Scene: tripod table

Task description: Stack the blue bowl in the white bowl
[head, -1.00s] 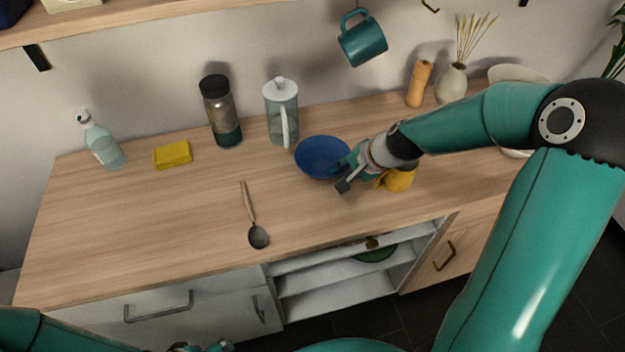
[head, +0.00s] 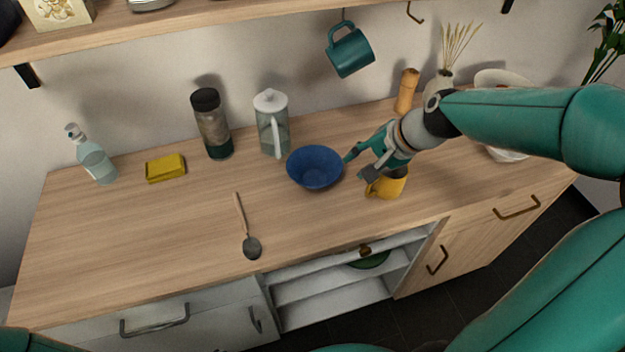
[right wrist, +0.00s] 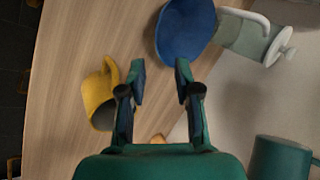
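The blue bowl (head: 315,168) stands upright and empty on the wooden counter, in front of the pitcher. It also shows at the top of the right wrist view (right wrist: 185,30). My right gripper (head: 356,166) is just right of the bowl, its fingers apart and empty. In the right wrist view the open fingers (right wrist: 160,72) point towards the bowl, with nothing between them. A white rounded thing (head: 508,155), perhaps the white bowl, shows at the counter's right end, mostly hidden behind my right arm. My left gripper is out of view.
A yellow mug (head: 388,184) stands close below my right gripper. A glass pitcher (head: 272,125) and dark-lidded jar (head: 212,125) stand behind. A teal mug (head: 350,52) hangs above. A spoon (head: 246,230) and yellow sponge (head: 166,168) lie left. The front left counter is clear.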

